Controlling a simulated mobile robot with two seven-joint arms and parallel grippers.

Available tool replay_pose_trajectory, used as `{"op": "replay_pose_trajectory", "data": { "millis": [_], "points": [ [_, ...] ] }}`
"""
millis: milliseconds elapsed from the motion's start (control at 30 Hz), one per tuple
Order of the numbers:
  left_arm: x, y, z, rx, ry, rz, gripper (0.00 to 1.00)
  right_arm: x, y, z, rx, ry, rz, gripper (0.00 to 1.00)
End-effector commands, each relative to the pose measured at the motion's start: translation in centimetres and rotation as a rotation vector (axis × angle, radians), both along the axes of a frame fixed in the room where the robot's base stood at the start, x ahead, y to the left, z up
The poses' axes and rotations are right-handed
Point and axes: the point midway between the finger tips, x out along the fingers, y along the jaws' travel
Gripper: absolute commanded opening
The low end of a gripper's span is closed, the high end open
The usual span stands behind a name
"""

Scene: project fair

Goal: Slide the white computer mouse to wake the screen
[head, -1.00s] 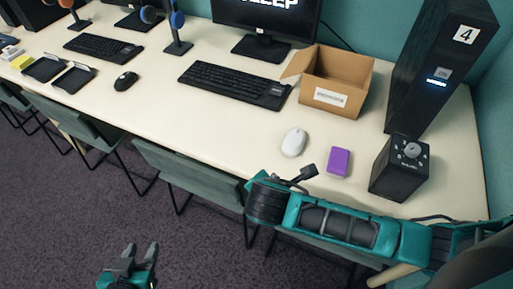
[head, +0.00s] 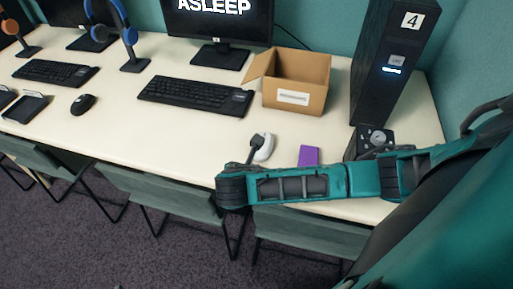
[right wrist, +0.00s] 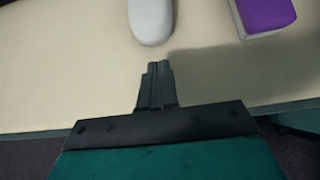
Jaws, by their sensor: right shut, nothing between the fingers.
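The white computer mouse (head: 264,147) lies on the cream desk near its front edge, partly hidden behind my right gripper in the head view. It also shows at the top of the right wrist view (right wrist: 151,20). My right gripper (head: 255,146) is shut and empty. In the right wrist view its fingertips (right wrist: 158,66) point at the mouse's near end, with a small gap of desk showing between them. The screen (head: 218,18) at the back reads "ASLEEP". My left gripper is out of view.
A purple block (head: 308,156) lies right of the mouse. A black box with a knob (head: 374,139) and a tall black computer tower (head: 392,65) stand further right. An open cardboard box (head: 294,99) and a keyboard (head: 195,95) are behind. Chairs (head: 170,196) line the desk's front.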

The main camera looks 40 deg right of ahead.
Motion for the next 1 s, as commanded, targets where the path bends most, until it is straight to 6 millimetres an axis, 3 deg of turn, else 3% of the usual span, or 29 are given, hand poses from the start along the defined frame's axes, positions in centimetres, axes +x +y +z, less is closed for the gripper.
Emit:
{"op": "replay_pose_trajectory", "data": {
  "millis": [233,667,1000],
  "points": [
    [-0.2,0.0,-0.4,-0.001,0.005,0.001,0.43,2.1,-2.4,0.3,-0.001,-0.002,-0.001,0.00],
    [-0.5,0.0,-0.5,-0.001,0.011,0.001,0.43,2.4,-2.8,0.3,0.001,-0.003,0.000,0.00],
    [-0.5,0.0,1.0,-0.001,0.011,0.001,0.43,4.8,-5.7,0.5,-0.001,-0.002,-0.001,0.00]
  ]
}}
